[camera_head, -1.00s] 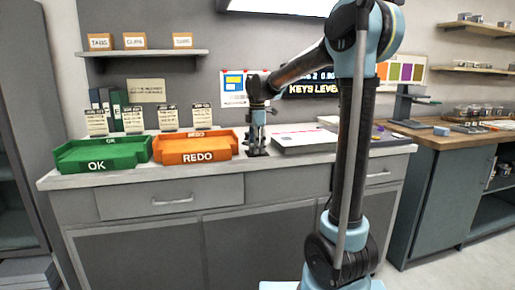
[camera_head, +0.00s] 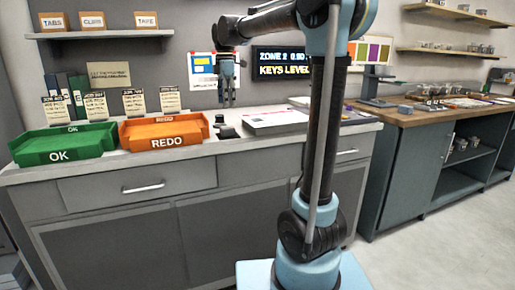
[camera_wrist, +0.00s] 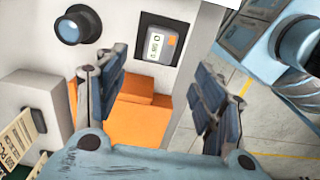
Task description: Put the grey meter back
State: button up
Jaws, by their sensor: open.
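The grey meter (camera_wrist: 161,46), with a small pale display and an orange edge, lies within a black square holder on the white counter in the wrist view. In the head view, the black holder (camera_head: 229,133) shows small on the counter, right of the orange tray; the meter is too small to make out there. My gripper (camera_head: 227,101) hangs above the counter, fingers pointing down, clear of the holder. In the wrist view my gripper (camera_wrist: 160,82) has its fingers wide apart with nothing between them, and the meter shows beyond the gap.
A dark round-topped item (camera_wrist: 78,26) stands beside the holder. The orange REDO tray (camera_head: 165,142) and green OK tray (camera_head: 60,157) are to the left, with cards (camera_head: 135,101) behind. A white flat box (camera_head: 275,121) lies to the right. A screen (camera_head: 282,62) hangs behind.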

jog(key=s+d+f+m+t, duration=0.1)
jog(key=s+d+f+m, duration=0.4)
jog(key=s+d, duration=0.25)
jog(key=s+d+f+m, duration=0.5)
jog(key=s+d, duration=0.2)
jog(key=s, duration=0.1)
jog(key=s+d+f+m, duration=0.3)
jog(key=s+f+m, duration=0.2)
jog(key=s+f, duration=0.3)
jog(key=s+d+f+m+t, duration=0.1)
jog(key=s+d+f+m, duration=0.3)
jog(key=f, duration=0.7)
jog(key=s+m, duration=0.2)
jog(key=s, duration=0.2)
jog(key=shift+s+f, duration=0.2)
jog(key=shift+f, duration=0.05)
jog(key=shift+d, duration=0.1)
